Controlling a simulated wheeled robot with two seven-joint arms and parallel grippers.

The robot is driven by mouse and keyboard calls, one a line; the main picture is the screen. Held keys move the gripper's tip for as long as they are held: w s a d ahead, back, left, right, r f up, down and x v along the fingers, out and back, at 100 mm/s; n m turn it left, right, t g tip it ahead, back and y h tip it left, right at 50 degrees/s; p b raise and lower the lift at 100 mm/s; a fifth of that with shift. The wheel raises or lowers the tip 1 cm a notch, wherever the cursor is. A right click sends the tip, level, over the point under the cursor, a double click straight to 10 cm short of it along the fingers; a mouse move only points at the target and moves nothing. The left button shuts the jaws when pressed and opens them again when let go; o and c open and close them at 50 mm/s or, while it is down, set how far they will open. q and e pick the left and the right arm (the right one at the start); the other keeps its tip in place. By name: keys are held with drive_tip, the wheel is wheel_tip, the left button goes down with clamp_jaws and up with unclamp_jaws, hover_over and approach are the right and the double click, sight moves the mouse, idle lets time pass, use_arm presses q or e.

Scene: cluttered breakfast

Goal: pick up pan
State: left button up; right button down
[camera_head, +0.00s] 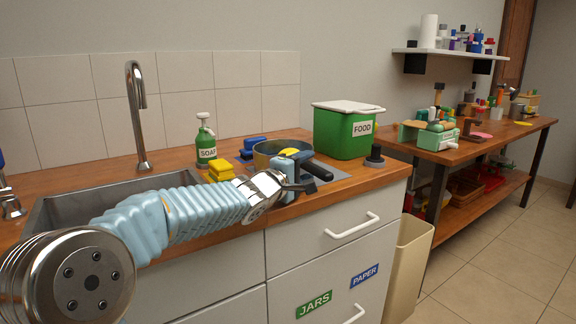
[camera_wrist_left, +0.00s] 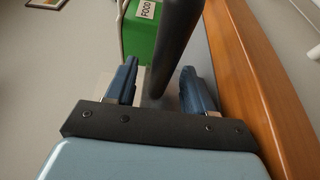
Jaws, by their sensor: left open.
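In the left wrist view the dark handle (camera_wrist_left: 176,45) runs between the two blue fingers of my left gripper (camera_wrist_left: 160,82). The fingers are open, with gaps beside the handle. My right gripper is not in view.
A green FOOD bin (camera_head: 343,133) stands behind the handle, with a dark round object (camera_head: 374,160) to its right. A soap bottle (camera_head: 205,146) and yellow sponges (camera_head: 220,171) are left of the pan. The sink (camera_head: 75,205) lies farther left. The counter's front edge is close.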

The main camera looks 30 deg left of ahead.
use_arm(q)
drive_tip(key=w, duration=0.2)
drive_tip(key=shift+w, duration=0.35)
clamp_jaws()
drive_tip(key=shift+r, duration=0.1)
